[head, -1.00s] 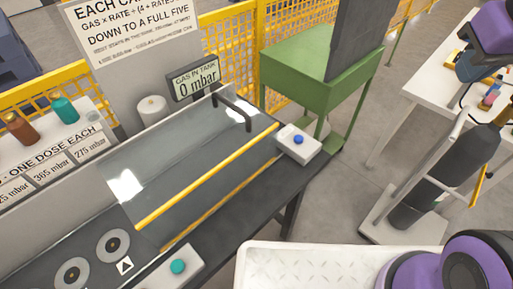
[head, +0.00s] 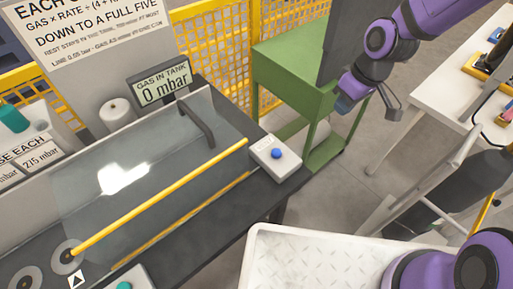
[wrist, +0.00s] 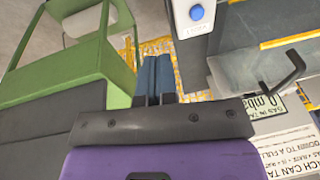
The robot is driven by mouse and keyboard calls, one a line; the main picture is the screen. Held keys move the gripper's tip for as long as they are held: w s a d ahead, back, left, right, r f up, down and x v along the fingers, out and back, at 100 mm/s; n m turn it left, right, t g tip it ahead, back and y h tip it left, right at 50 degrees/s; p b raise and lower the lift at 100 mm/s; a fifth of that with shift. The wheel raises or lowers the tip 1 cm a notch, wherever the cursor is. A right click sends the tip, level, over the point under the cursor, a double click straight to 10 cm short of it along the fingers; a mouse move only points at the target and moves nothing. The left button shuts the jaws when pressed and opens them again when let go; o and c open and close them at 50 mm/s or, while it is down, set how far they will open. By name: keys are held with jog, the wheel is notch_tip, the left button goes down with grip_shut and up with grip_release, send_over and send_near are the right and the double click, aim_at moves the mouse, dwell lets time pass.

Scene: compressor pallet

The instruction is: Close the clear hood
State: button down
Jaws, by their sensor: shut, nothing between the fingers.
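The clear hood (head: 150,175) is a see-through panel with a yellow bar (head: 165,195) along its front edge, in the head view's left half. The bar stands apart from a yellow stripe (head: 185,220) on the dark bench, so the hood looks raised. A black bent arm (head: 197,122) is at the hood's right end; it also shows in the wrist view (wrist: 286,76). My gripper (head: 343,103) is right of the hood, in front of the green stand, well apart from the hood. Its blue fingers (wrist: 152,78) are shut and empty in the wrist view.
A white box with a blue button (head: 276,153) sits at the bench's right end. A green stand (head: 290,75) is behind it, near my gripper. A display reading 0 mbar (head: 162,84) stands behind the hood. A white tray (head: 330,250) is in front.

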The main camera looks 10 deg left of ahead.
aim_at(99, 257)
jog(key=a+f+y, duration=0.1)
jog(key=a+f, duration=0.3)
jog(key=a, duration=0.1)
jog(key=s+a+f+n+g+y, duration=0.1)
jog(key=a+f+y, duration=0.1)
jog(key=a+f, duration=0.3)
jog(key=s+a+f+n+y, duration=0.1)
jog(key=a+f, duration=0.4)
jog(key=a, duration=0.2)
jog(key=shift+s+a+f+g+y, duration=0.15)
jog(key=shift+f+g+y, duration=0.15)
jog(key=shift+g, duration=0.1)
jog(key=shift+s+a+f, duration=0.15)
jog(key=shift+s+a, duration=1.3)
jog(key=shift+s, duration=0.05)
jog(key=s+a, duration=0.9)
jog(key=s, duration=0.2)
jog(key=s+a, duration=1)
jog(key=s, duration=0.1)
jog(key=s+a, duration=1)
jog(key=s, duration=0.2)
